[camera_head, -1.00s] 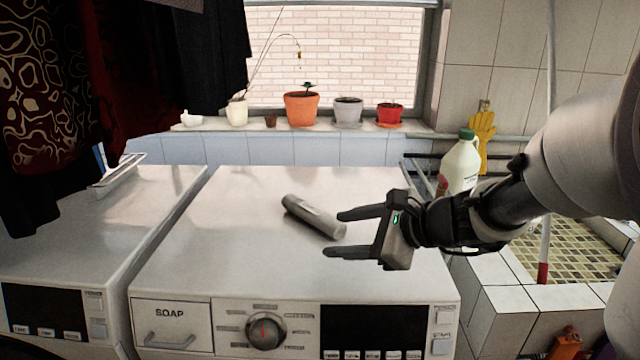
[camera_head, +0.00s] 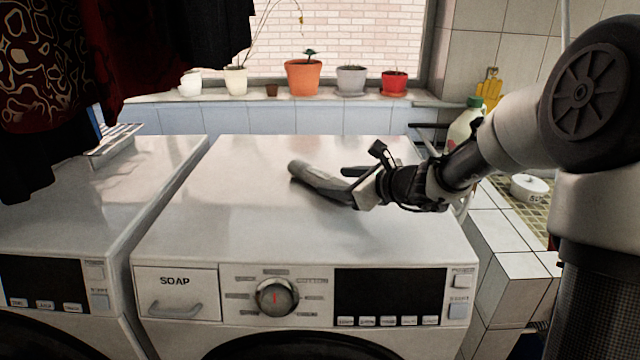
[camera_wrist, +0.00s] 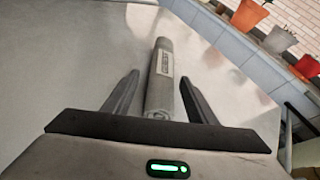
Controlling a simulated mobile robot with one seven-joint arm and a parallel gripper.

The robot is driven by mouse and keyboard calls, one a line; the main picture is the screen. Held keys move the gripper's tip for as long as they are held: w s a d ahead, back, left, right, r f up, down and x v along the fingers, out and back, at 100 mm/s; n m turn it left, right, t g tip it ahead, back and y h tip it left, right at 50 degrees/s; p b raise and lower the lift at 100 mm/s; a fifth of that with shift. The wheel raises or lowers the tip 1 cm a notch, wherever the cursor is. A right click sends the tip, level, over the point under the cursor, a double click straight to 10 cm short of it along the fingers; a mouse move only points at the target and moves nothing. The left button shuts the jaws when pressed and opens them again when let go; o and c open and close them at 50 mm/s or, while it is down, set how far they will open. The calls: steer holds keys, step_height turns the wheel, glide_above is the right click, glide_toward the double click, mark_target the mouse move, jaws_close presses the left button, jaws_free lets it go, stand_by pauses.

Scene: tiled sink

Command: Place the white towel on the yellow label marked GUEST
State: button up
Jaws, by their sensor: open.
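A rolled grey-white towel (camera_head: 303,172) lies on top of the right washing machine (camera_head: 240,200). In the wrist view the towel (camera_wrist: 162,62) carries a pale band with dark lettering that I cannot read for certain. My gripper (camera_head: 338,180) is open at the towel's near right end. In the wrist view the fingers of my gripper (camera_wrist: 159,78) stand on either side of the roll, with small gaps showing. In the head view the fingers partly overlap the towel. I see no yellow label marked GUEST in these views.
Another washing machine (camera_head: 150,185) stands at the left with a small striped-topped tray (camera_head: 113,143); dark clothes (camera_head: 60,80) hang above. Potted plants (camera_head: 302,78) line the windowsill. A bottle (camera_head: 466,130) and a lidded white pot (camera_head: 529,187) are at the tiled sink on the right.

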mark_target(326, 180)
steer(key=x, duration=0.6)
steer(key=shift+d+f+b, duration=0.1)
steer(key=shift+d+b, duration=0.05)
steer(key=shift+b, duration=0.2)
steer(key=c, duration=1)
